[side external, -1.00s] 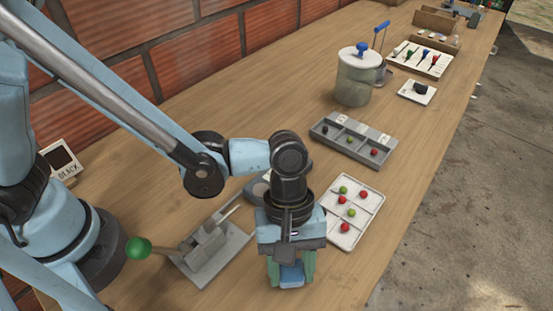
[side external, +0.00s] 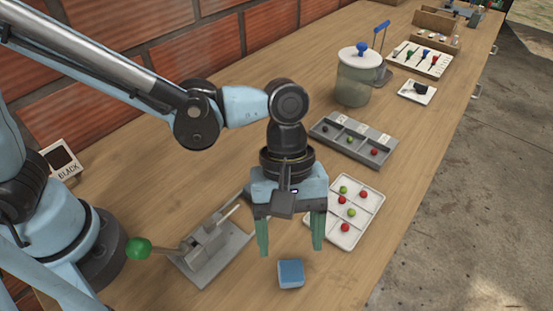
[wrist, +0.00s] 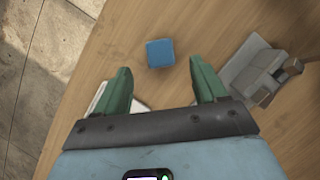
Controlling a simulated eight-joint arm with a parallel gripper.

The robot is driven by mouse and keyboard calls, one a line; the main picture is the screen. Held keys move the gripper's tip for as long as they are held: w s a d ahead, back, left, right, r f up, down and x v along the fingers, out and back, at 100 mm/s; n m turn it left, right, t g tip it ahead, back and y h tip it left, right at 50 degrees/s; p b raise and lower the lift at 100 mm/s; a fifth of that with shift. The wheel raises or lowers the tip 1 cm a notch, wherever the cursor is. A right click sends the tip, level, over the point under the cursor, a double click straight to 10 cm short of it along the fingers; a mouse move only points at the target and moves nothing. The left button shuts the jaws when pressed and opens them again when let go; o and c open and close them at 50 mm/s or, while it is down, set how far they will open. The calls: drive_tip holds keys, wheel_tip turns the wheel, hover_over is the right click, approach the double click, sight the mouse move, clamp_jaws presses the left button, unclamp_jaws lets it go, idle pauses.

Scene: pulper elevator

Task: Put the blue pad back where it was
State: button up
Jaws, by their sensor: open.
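The blue pad (side external: 291,273) is a small block lying flat on the wooden bench, near the front of the side view. It also shows in the wrist view (wrist: 160,53), beyond the fingertips and roughly centred between them. My gripper (side external: 290,250) is open and empty, with its two green fingers spread, and hangs above the pad without touching it. In the wrist view the fingers of my gripper (wrist: 160,80) stand apart with bare wood between them.
A grey lever device (side external: 210,250) with a green knob stands left of the pad. A white tray (side external: 362,222) with red and green balls lies behind right. A grey compartment tray (side external: 340,146) and a lidded jar (side external: 356,82) stand farther back. Bare bench surrounds the pad.

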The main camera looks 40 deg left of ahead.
drive_tip(key=v, duration=0.5)
drive_tip(key=w+a+r+m+t+y, duration=0.1)
drive_tip(key=a+m+t, duration=0.3)
drive_tip(key=a, duration=0.9)
drive_tip(key=w+a+r+m+t+y, duration=0.1)
drive_tip(key=w+a+m+t, duration=0.3)
drive_tip(key=a, duration=0.9)
drive_tip(key=shift+a+r+m+t+y, duration=0.4)
drive_tip(key=shift+m+t+y, duration=0.15)
drive_tip(key=shift+t, duration=0.55)
